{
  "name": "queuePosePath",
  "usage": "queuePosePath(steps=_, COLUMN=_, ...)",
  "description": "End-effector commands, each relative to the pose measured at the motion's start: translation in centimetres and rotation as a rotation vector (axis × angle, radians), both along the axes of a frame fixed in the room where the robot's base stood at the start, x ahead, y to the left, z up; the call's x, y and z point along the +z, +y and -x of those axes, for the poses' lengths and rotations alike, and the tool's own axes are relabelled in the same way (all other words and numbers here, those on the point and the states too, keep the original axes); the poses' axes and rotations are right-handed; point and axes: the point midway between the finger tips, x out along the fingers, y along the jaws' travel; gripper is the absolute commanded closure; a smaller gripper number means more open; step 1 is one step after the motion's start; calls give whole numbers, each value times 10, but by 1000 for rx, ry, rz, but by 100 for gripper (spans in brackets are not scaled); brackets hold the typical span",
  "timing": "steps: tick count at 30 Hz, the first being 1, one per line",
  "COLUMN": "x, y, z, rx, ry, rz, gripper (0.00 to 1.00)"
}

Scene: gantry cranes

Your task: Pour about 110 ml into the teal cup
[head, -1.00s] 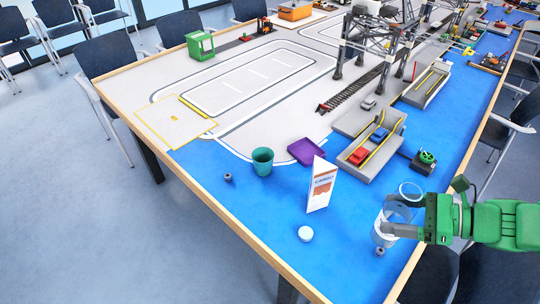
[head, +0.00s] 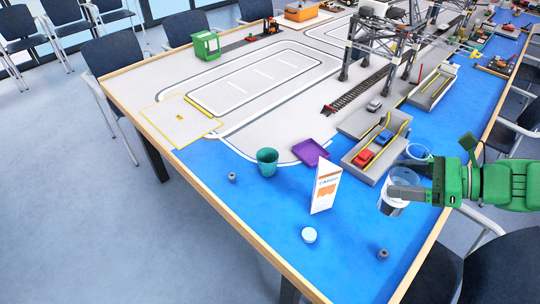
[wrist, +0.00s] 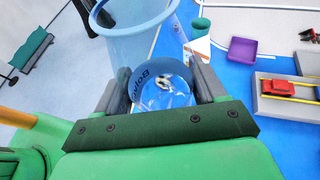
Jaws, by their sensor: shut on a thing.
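The teal cup (head: 267,162) stands upright on the blue part of the table, left of the cargo card; it also shows at the top of the wrist view (wrist: 200,28). My gripper (head: 398,194) is at the right edge of the table, well to the right of the cup. It is shut on a clear container (head: 394,206), held above the blue surface. In the wrist view the container (wrist: 160,88) is between the fingers, with dark lettering and a wide bluish rim. I cannot tell how much liquid is in it.
A purple tray (head: 310,152) lies behind. A grey ramp block with cars (head: 372,158) and crane legs stand farther back. Small grey bollards (head: 383,254) sit near the edges.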

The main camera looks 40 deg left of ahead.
Motion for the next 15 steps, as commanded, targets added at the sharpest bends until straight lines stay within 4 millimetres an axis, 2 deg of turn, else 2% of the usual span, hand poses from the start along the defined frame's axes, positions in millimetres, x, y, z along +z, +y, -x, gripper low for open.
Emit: queuePosePath(steps=15, x=-2, y=75, z=-53, rx=-8, ry=-5, rz=14, gripper=69)
